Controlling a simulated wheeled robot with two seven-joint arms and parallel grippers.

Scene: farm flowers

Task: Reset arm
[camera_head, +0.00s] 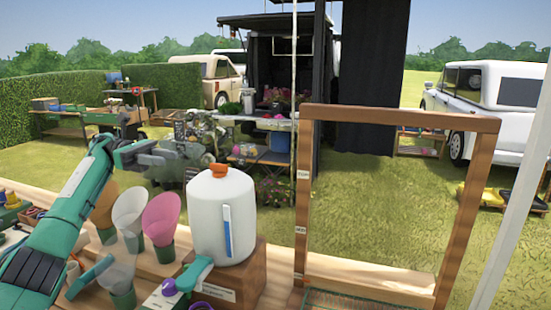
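My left arm, teal and dark grey, rises from the lower left. My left gripper (195,163) is held out over the left part of the wooden counter, level with the top of the white jug, against the background of the grass. It appears to hold nothing, but its fingers are too small and blend with the dark items behind, so I cannot tell whether it is open. My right gripper is not in view.
A white jug (222,215) with an orange cap stands on a wooden block (250,278). Pink (161,218), white and tan cones stand left of it. A teal-handled item (193,274) lies in front. A wooden frame (466,205) stands upright at the right.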

